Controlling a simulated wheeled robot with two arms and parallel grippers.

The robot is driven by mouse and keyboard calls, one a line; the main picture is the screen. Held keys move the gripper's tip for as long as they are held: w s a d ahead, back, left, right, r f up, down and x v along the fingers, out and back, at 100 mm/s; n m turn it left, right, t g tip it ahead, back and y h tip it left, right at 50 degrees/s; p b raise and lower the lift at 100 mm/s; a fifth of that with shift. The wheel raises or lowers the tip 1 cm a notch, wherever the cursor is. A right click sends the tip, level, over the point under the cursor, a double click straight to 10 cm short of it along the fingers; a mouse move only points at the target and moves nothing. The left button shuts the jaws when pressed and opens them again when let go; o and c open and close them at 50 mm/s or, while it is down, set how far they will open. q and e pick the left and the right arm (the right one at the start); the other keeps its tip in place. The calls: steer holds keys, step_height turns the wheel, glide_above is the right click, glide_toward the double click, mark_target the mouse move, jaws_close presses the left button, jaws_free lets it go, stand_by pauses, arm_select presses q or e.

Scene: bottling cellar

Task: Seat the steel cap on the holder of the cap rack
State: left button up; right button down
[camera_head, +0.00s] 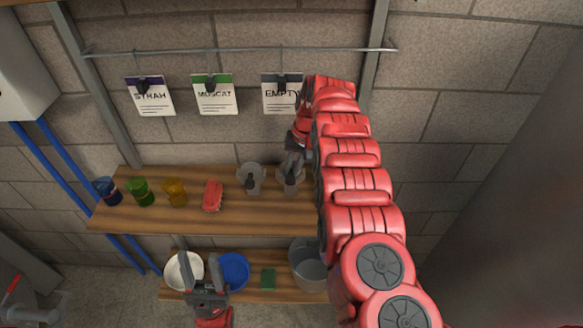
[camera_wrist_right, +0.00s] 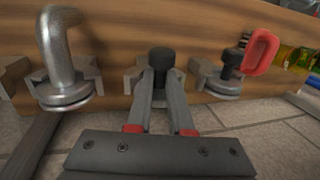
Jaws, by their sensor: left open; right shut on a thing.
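My right gripper (camera_head: 291,172) reaches down to the upper shelf at a grey bracket-like holder. In the right wrist view its fingers (camera_wrist_right: 160,75) are shut on a piece with a dark round knob, which I take as the steel cap (camera_wrist_right: 161,57). Arms of the holder (camera_wrist_right: 130,82) show on both sides of the fingers. The cap's lower part is hidden, so I cannot tell whether it rests on the holder. My left gripper (camera_head: 201,272) is open and empty in front of the lower shelf.
Neighbouring holders carry a bent steel pipe on a disc (camera_wrist_right: 62,65) and a knobbed disc (camera_wrist_right: 222,84). A red object (camera_head: 212,196) and coloured cups (camera_head: 175,192) stand left on the upper shelf (camera_head: 150,218). Bowls (camera_head: 234,270) and a bucket (camera_head: 307,268) stand below. Cards (camera_head: 215,97) hang above.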

steer(key=shift+f+b, duration=0.35)
steer(key=shift+f, duration=0.2)
stand_by(0.4)
steer(key=shift+s+f, duration=0.1)
steer(key=shift+f, duration=0.05)
stand_by(0.3)
steer(key=c, duration=0.8)
jaws_free()
steer(key=shift+o, duration=0.3)
steer(key=shift+r+b, duration=0.25)
steer(key=shift+b, duration=0.1)
steer(key=v, duration=0.1)
steer(key=b+v, duration=0.1)
steer(key=shift+w+d+r, duration=0.1)
steer(key=shift+w+r, duration=0.25)
steer(key=shift+r, duration=0.05)
steer(key=p+v, duration=0.2)
steer(key=v, duration=1.2)
steer(key=shift+s+d+r, duration=0.15)
steer(key=shift+s, duration=0.1)
